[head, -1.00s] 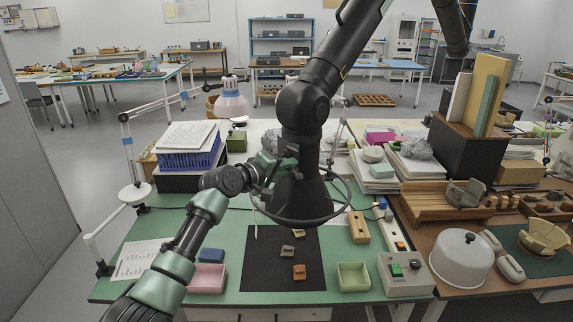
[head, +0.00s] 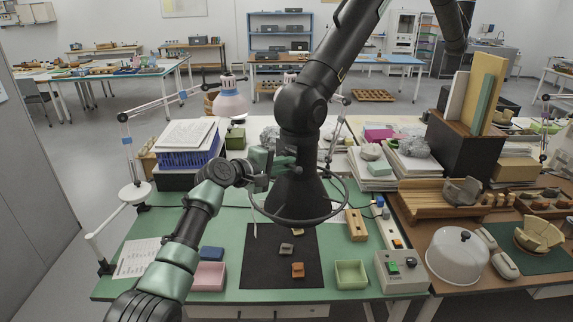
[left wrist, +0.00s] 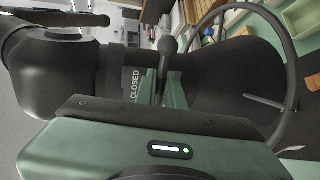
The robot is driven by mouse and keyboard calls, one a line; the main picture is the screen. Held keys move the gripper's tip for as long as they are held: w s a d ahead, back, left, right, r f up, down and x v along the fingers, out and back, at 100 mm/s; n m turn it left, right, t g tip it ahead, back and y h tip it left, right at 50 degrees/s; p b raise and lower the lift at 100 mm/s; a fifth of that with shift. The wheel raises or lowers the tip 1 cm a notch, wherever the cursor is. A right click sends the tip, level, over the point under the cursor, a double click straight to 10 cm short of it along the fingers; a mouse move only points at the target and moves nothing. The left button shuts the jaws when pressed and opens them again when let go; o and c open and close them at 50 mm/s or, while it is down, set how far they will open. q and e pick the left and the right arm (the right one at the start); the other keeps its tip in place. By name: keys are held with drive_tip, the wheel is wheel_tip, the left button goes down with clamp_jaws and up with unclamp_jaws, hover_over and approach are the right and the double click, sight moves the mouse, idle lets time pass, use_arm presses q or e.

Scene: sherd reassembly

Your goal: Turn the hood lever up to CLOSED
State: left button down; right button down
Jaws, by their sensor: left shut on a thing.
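The hood is a black cone (head: 291,196) with a wire ring at its mouth, hanging on a thick black jointed duct over the bench. Its lever (left wrist: 168,46) has a dark round knob and shows in the left wrist view. A white CLOSED label (left wrist: 134,84) is on the dark collar beside it. My left gripper (head: 264,166) is at the upper left of the cone. In the left wrist view its green fingers (left wrist: 162,88) are shut around the lever's stem, below the knob. The lever is hardly visible in the head view. My right gripper is not in view.
A dark mat (head: 268,272) with several small sherds lies below the hood. A pink tray (head: 208,277), a green tray (head: 351,275) and a grey switch box (head: 402,272) stand around it. A lamp (head: 229,101) and a blue basket (head: 186,158) are behind my arm.

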use_arm(q)
drive_tip(key=shift+r, duration=0.1)
drive_tip(key=c, duration=1.5)
unclamp_jaws()
drive_tip(key=shift+w, duration=0.15)
drive_tip(key=shift+a, duration=0.1)
drive_tip(key=b+v, duration=0.2)
drive_tip(key=v, duration=0.5)
drive_tip(key=shift+s+a, duration=0.25)
